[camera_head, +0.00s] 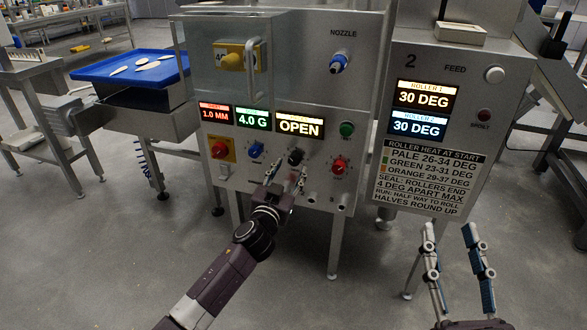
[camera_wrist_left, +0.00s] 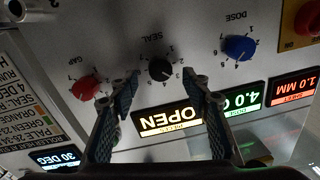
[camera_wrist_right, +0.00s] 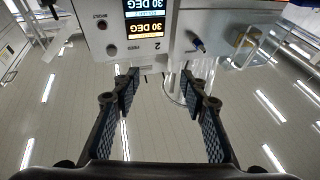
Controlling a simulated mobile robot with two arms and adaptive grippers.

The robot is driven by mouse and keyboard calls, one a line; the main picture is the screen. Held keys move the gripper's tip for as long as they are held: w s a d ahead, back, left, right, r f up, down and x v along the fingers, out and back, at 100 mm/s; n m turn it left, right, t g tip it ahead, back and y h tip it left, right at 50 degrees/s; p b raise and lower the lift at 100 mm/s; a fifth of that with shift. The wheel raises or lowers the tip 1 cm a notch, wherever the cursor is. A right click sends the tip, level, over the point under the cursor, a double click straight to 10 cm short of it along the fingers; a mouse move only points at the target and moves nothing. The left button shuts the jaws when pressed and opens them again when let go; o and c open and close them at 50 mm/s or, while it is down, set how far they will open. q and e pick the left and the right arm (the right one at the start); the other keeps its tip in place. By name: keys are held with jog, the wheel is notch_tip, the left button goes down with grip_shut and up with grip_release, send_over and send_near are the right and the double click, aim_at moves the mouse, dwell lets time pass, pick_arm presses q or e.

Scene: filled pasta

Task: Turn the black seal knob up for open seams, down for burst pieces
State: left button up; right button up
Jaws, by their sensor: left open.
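The black seal knob (camera_head: 295,156) is on the machine's front panel, below the yellow display reading OPEN (camera_head: 300,125). In the left wrist view the seal knob (camera_wrist_left: 160,70) shows upside down under the word SEAL, with numbers around it. My left gripper (camera_head: 285,178) is open in front of the panel, its fingers apart and pointing at the seal knob; in the left wrist view the fingers (camera_wrist_left: 160,90) lie either side of it. I cannot tell whether they touch it. My right gripper (camera_head: 455,235) is open and empty, low at the right, away from the panel.
A blue dose knob (camera_head: 256,149) and a red gap knob (camera_head: 340,165) flank the seal knob. A green button (camera_head: 346,129) sits above the gap knob. Two roller displays (camera_head: 420,110) read 30 DEG. A blue tray (camera_head: 130,67) with pale pieces stands at left.

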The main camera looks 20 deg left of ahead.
aim_at(294, 163)
pick_arm(q)
jog(key=shift+w+b, duration=0.3)
jog(key=shift+w, duration=1.35)
pick_arm(e)
jog(key=shift+s+r+t+y, duration=0.1)
jog(key=shift+s+r+t, duration=0.35)
jog(key=shift+r, duration=0.3)
jog(key=shift+s+r+t+y, duration=0.1)
jog(key=shift+s+r+t, duration=0.3)
jog(key=shift+r, duration=0.3)
jog(key=shift+s+r+t+y, duration=0.1)
jog(key=shift+s+r+t, duration=0.35)
jog(key=shift+r, duration=0.3)
pick_arm(q)
jog(key=c, duration=1.2)
jog(key=shift+o, duration=0.2)
pick_arm(e)
jog(key=shift+w, duration=0.1)
